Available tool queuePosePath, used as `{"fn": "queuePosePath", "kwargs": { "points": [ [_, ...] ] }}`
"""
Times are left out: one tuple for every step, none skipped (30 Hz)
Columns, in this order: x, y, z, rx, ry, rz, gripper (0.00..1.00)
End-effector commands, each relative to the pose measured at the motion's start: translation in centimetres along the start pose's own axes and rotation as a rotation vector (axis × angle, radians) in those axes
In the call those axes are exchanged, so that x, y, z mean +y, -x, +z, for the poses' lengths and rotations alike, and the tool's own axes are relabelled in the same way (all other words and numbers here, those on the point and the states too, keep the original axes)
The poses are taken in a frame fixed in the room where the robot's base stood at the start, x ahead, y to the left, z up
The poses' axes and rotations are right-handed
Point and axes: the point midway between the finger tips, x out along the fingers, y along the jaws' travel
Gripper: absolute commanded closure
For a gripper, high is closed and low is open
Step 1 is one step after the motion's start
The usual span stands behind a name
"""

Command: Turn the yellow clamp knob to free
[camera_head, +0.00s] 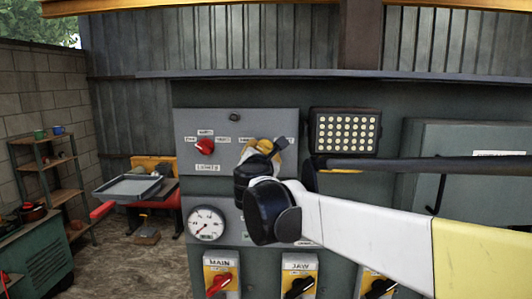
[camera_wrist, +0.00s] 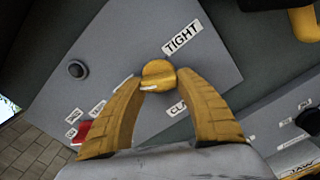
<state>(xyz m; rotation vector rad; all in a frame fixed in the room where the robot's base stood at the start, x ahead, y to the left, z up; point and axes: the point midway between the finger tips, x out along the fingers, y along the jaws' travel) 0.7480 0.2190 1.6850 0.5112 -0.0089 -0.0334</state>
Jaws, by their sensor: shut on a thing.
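The yellow clamp knob (camera_wrist: 158,70) sits on a grey control panel in the wrist view. A plate reading TIGHT (camera_wrist: 182,36) is at its upper right there, and a partly covered plate starting "CLA" (camera_wrist: 178,107) is below it. The two yellow fingers of my gripper (camera_wrist: 157,82) reach the knob from both sides and are shut on it. A small pale mark shows at the knob's lower left edge; which setting it points to I cannot tell. In the head view my gripper (camera_head: 264,147) is at the upper panel and hides most of the knob.
A red knob (camera_head: 205,146) is left of my gripper on the same panel. Below are a round gauge (camera_head: 206,224), a MAIN switch (camera_head: 219,281) and a JAW switch (camera_head: 299,287). A lamp panel (camera_head: 345,132) is to the right. Shelves and a tray (camera_head: 135,188) stand left.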

Motion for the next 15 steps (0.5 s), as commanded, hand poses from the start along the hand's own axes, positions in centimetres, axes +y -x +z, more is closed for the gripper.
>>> {"fn": "queuePosePath", "kwargs": {
  "points": [
    [0.07, -0.04, 0.11, -0.001, 0.005, 0.001, 0.9],
    [0.07, -0.04, 0.11, -0.001, 0.006, 0.001, 0.9],
    [0.07, -0.04, 0.11, -0.001, 0.006, 0.001, 0.9],
    [0.07, -0.04, 0.11, -0.001, 0.006, 0.001, 0.9],
    [0.08, -0.04, 0.11, -0.001, 0.006, 0.001, 0.9],
    [0.08, -0.04, 0.11, -0.001, 0.006, 0.001, 0.9],
    [0.07, -0.04, 0.11, -0.001, 0.006, 0.001, 0.9],
    [0.07, -0.04, 0.11, -0.001, 0.006, 0.001, 0.9],
    [0.07, -0.04, 0.11, -0.001, 0.006, 0.001, 0.9],
    [0.08, -0.04, 0.1, -0.001, 0.006, 0.001, 0.9],
    [0.08, -0.04, 0.1, -0.001, 0.006, 0.001, 0.9],
    [0.07, -0.04, 0.1, -0.001, 0.005, 0.001, 0.48],
    [0.07, -0.04, 0.09, -0.001, 0.005, 0.001, 0.39],
    [0.06, -0.03, 0.08, -0.001, 0.005, 0.001, 0.37],
    [0.06, -0.03, 0.07, -0.001, 0.005, 0.001, 0.37]
  ]
}}
